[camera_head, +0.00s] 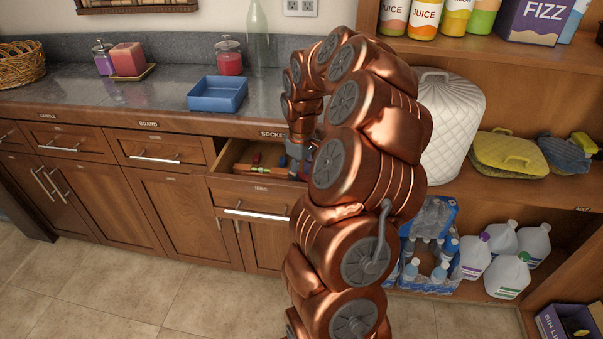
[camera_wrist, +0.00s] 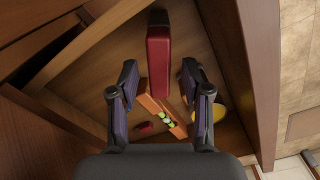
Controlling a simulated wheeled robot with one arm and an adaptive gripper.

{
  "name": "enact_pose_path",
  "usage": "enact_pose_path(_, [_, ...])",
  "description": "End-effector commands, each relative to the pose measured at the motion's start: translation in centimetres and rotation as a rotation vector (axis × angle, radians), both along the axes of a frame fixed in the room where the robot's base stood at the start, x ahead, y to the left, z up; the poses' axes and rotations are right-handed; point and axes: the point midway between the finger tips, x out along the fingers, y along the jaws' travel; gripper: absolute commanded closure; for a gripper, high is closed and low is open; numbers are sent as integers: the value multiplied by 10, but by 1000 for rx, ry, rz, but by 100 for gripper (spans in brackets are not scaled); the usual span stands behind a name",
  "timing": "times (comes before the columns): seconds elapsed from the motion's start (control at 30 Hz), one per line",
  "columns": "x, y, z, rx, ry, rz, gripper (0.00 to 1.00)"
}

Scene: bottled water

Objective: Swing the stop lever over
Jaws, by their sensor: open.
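I cannot pick out a stop lever for certain in either view. My gripper (camera_wrist: 158,88) is open, with its dark fingers spread, and points into an open wooden drawer (camera_wrist: 215,35). A red block-shaped piece with a dark end (camera_wrist: 158,55) shows beyond and between the fingertips; I see no contact with it. In the head view my gripper (camera_head: 297,160) is at the right part of the open drawer (camera_head: 226,160), partly hidden behind my arm.
In the drawer lie an orange strip (camera_wrist: 163,115) with green round bits, a small red item (camera_wrist: 145,127) and a yellow round thing (camera_wrist: 219,113). Above, a blue tray (camera_head: 217,94) stands on the counter (camera_head: 150,100). A shelf unit with a white quilted cover (camera_head: 455,115) stands right.

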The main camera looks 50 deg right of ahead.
Motion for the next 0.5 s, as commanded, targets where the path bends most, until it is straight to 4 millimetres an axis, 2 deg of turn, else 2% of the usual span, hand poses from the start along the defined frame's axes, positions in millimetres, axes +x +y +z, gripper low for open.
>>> enact_pose_path(0.13, [1, -1, 5, -2, -2, 0, 52])
enact_pose_path(0.23, [2, -1, 16, -3, -5, 0, 52])
enact_pose_path(0.5, [1, 0, 68, -3, -6, 0, 52])
